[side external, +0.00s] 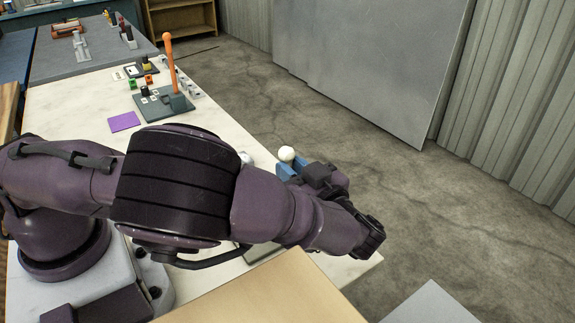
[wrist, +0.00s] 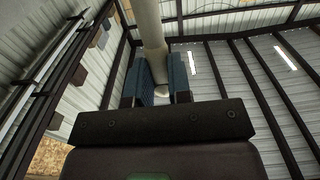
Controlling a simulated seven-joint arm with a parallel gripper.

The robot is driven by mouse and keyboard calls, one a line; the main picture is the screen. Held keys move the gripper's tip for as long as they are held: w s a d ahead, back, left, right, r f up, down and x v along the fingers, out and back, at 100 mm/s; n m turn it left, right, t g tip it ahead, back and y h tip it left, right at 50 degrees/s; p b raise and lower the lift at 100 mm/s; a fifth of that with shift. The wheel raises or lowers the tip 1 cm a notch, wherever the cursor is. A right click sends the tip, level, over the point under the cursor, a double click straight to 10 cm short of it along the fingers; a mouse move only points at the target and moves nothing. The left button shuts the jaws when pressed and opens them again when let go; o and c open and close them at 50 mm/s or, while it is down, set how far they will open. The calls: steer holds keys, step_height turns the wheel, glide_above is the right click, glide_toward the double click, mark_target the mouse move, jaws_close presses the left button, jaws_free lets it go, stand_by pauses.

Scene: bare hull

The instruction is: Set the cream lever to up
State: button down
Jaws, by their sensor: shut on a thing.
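The cream lever's round knob (side external: 287,154) shows just above the blue fingers of my gripper (side external: 290,170) in the side view, near the right edge of the white table. In the wrist view its pale shaft (wrist: 148,25) runs from the top edge down between the blue fingers of my gripper (wrist: 160,85). My gripper is shut on the lever. My arm hides most of the lever's shaft and base in the side view, so I cannot tell its setting exactly.
An orange lever (side external: 169,60) stands upright on a grey-green base (side external: 160,105) farther back on the white table (side external: 75,105). A purple square (side external: 124,121) and several small coloured blocks lie near it. Concrete floor (side external: 400,200) is clear to the right.

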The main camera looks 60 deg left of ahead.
stand_by(0.4)
steer(key=c, duration=1)
jaws_free()
steer(key=shift+c, duration=0.2)
steer(key=d+r, duration=0.5)
steer(key=r, duration=0.1)
steer(key=shift+r, duration=0.4)
